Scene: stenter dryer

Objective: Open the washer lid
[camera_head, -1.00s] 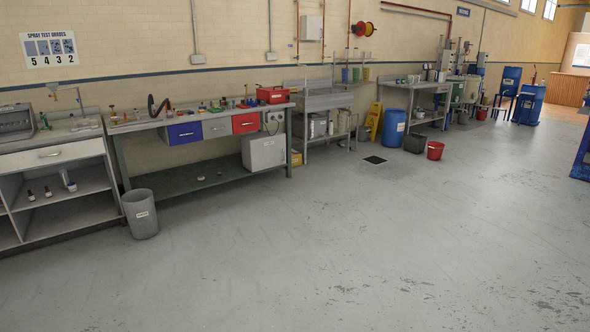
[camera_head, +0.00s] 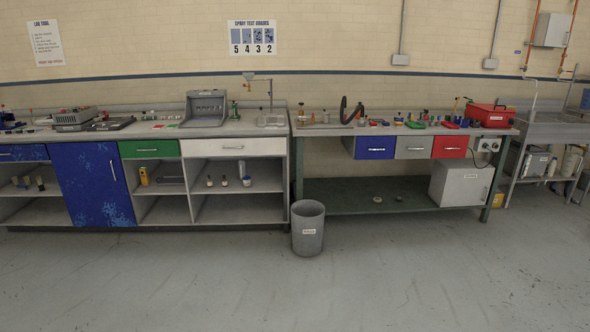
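No thing in the head view can be clearly told as the washer or its lid. A grey metal unit with a raised sloping back (camera_head: 206,108) stands on the left counter; I cannot tell what it is. A light grey box with a handle on its front (camera_head: 460,184) stands on the lower shelf of the right bench; its label is too small to read. Neither of my grippers is in view.
The left counter (camera_head: 235,146) has drawers, open shelves and a blue door (camera_head: 92,184). The right bench (camera_head: 330,131) carries small items and a red toolbox (camera_head: 490,115). A grey bin (camera_head: 308,228) stands between them. The floor (camera_head: 300,300) in front is clear.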

